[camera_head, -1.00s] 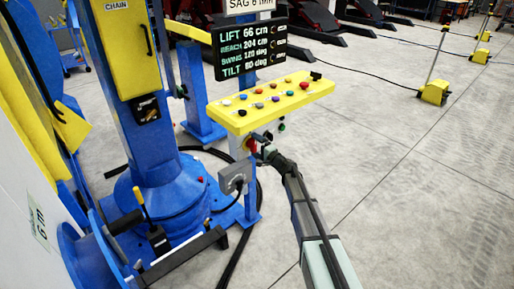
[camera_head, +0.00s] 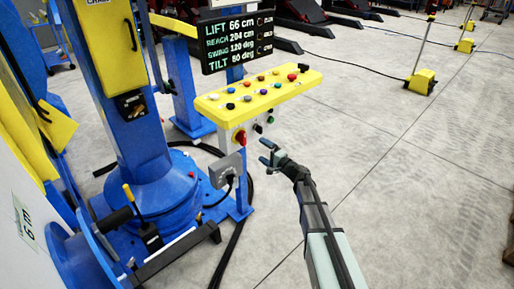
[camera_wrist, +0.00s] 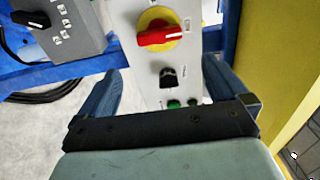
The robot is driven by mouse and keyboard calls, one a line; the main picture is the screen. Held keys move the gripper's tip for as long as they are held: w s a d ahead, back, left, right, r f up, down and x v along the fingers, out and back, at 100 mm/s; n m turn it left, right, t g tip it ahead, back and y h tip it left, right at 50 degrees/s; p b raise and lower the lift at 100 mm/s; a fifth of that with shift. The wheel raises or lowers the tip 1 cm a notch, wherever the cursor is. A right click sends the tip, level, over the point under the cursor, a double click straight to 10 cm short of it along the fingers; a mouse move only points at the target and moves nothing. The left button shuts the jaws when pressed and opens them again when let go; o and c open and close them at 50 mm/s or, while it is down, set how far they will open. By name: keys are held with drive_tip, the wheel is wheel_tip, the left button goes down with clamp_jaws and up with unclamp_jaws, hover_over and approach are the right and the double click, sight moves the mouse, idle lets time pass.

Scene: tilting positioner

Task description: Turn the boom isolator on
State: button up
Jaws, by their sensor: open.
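A red rotary handle (camera_wrist: 160,37) on a yellow disc sits on the light panel below the yellow button console. In the wrist view the handle lies nearly crosswise, and its labels are too blurred to read. It also shows in the head view (camera_head: 240,138). A black knob (camera_wrist: 168,77) sits beside it on the same panel. A separate grey box (camera_head: 225,170) with a black knob (camera_wrist: 30,18) is at the left. I cannot read which switch is the boom isolator. My gripper (camera_head: 266,152) is open and empty, right of the panel and apart from the red handle.
The yellow console (camera_head: 258,92) with several coloured buttons is above, under a display (camera_head: 237,40) reading lift, reach, swing and tilt. A blue column (camera_head: 125,90) stands at left. Black cable (camera_head: 228,262) lies on the floor.

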drive_tip(key=shift+v, duration=0.9)
drive_tip(key=s+d+f+n+g+h, duration=0.25)
drive_tip(key=s+f+g, duration=0.35)
drive_tip(key=s+f, duration=0.55)
drive_tip(key=s+d+f+n+g+h, duration=0.1)
drive_tip(key=s+f+n+g+h, duration=0.4)
drive_tip(key=s+f, duration=0.65)
drive_tip(key=s+d+f+g+h, duration=0.1)
drive_tip(key=s+d+f+g, duration=0.2)
drive_tip(key=s, duration=1)
drive_tip(key=s+d+f+n+g+h, duration=0.1)
drive_tip(key=s+d+f, duration=0.3)
drive_tip(key=s, duration=0.9)
drive_tip(key=s+d+f+g+h, duration=0.3)
drive_tip(key=s+d+f+g, duration=0.1)
drive_tip(key=s, duration=1)
drive_tip(key=shift+f+n+g, duration=0.3)
drive_tip(key=shift+f+n, duration=0.05)
drive_tip(key=shift+f, duration=0.05)
